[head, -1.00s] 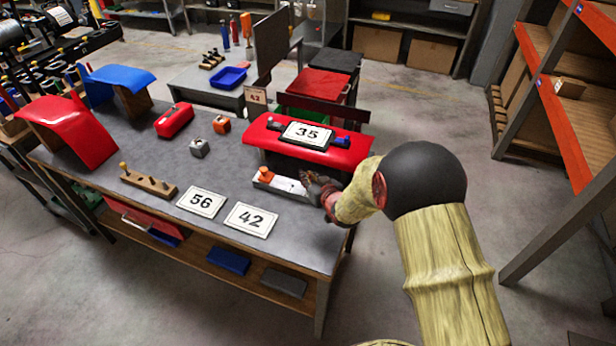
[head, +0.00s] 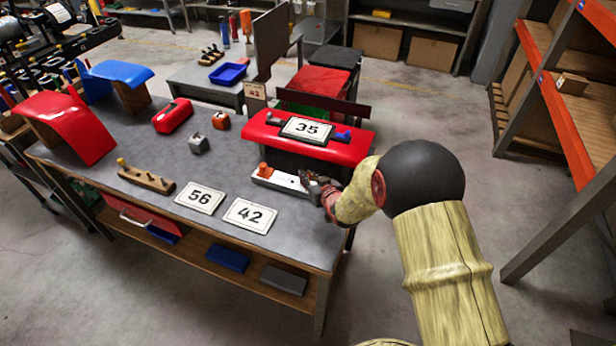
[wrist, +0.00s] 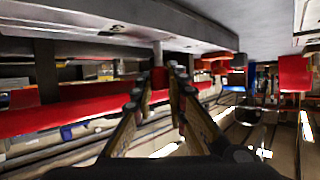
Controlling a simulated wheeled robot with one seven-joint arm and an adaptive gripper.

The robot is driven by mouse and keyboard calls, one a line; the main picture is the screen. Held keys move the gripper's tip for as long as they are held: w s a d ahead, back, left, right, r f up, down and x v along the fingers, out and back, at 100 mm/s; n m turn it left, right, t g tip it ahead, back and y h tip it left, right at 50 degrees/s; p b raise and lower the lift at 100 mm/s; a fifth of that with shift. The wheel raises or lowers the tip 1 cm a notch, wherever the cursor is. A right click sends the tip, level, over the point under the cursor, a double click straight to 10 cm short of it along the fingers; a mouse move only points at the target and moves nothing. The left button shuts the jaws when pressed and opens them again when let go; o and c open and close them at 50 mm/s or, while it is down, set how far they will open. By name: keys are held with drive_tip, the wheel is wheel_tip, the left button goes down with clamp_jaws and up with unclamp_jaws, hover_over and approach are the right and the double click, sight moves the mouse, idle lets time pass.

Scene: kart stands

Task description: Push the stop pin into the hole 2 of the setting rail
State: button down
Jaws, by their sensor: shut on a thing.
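The setting rail (head: 285,181) is a pale bar on the bench, in front of the raised red panel, with an orange block (head: 264,170) near its left end. My gripper (head: 313,186) is at the rail's right end and hides part of it. In the wrist view my gripper (wrist: 161,78) is shut on the stop pin (wrist: 158,52). The pin's grey shank shows between the fingertips and extends up to the pale rail surface (wrist: 120,30) at the top of that picture. I cannot tell whether its tip is inside a hole; the holes are too small to read.
The red panel (head: 262,131) with plate 35 stands close behind the rail. Plates 56 (head: 200,198) and 42 (head: 250,215) lie in front and left. A wooden block with pegs (head: 146,180) stands farther left. An orange-edged shelf (head: 558,120) is at the right.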

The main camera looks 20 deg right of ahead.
drive_tip(key=c, duration=1.7)
unclamp_jaws()
drive_tip(key=shift+c, duration=0.2)
drive_tip(key=shift+o, duration=0.3)
drive_tip(key=v, duration=1.2)
